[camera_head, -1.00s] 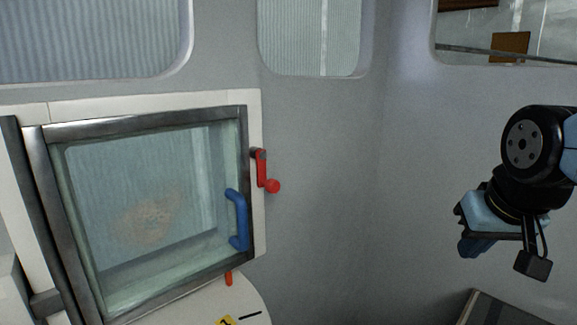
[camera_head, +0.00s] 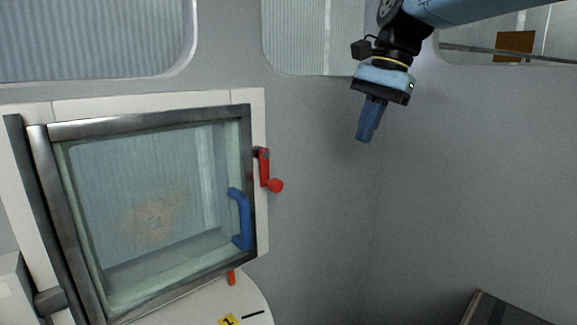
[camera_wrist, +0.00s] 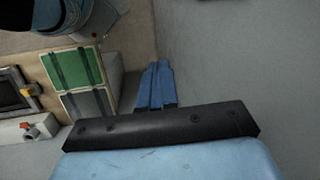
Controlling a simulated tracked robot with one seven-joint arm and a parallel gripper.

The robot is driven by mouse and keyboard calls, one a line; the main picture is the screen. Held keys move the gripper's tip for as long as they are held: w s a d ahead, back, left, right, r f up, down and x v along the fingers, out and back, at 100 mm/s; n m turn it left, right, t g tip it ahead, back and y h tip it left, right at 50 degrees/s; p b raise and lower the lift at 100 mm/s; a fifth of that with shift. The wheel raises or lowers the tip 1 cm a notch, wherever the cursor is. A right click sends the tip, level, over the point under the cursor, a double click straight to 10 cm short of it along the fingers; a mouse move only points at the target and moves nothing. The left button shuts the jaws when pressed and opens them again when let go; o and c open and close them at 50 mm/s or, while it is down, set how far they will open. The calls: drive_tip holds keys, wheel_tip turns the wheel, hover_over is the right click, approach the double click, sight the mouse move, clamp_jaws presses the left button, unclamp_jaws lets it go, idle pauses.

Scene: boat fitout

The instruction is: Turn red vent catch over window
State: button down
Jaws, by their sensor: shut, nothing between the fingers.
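The red vent catch (camera_head: 265,168) is on the right side of the window frame in the head view. Its arm hangs down from a dark pivot and ends in a red knob at lower right. The window (camera_head: 150,210) is a glass pane in a metal frame with a blue handle (camera_head: 242,218) near its right edge; it looks closed. My gripper (camera_head: 364,138) is up and to the right of the catch, apart from it, fingers pointing down. Its blue fingers are together and empty, as the wrist view (camera_wrist: 155,84) also shows. The catch is not seen in the wrist view.
An orange-red lever (camera_head: 231,278) and a yellow label (camera_head: 228,320) sit below the window. A dark-topped box (camera_head: 500,312) stands at lower right. The wrist view shows a green panel (camera_wrist: 72,68) and a red valve handle (camera_wrist: 31,131). The wall between catch and gripper is clear.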

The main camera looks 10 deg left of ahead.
drive_tip(key=w+a+r+m+g, duration=0.2)
drive_tip(key=w+a+r, duration=0.1)
drive_tip(key=a, duration=0.5)
drive_tip(key=shift+a+r+g, duration=0.15)
drive_tip(key=shift+a+g, duration=0.15)
drive_tip(key=s+a+r+x, duration=0.1)
drive_tip(key=a+x, duration=0.1)
drive_tip(key=x, duration=1)
drive_tip(key=shift+s+f, duration=0.35)
drive_tip(key=shift+s, duration=0.15)
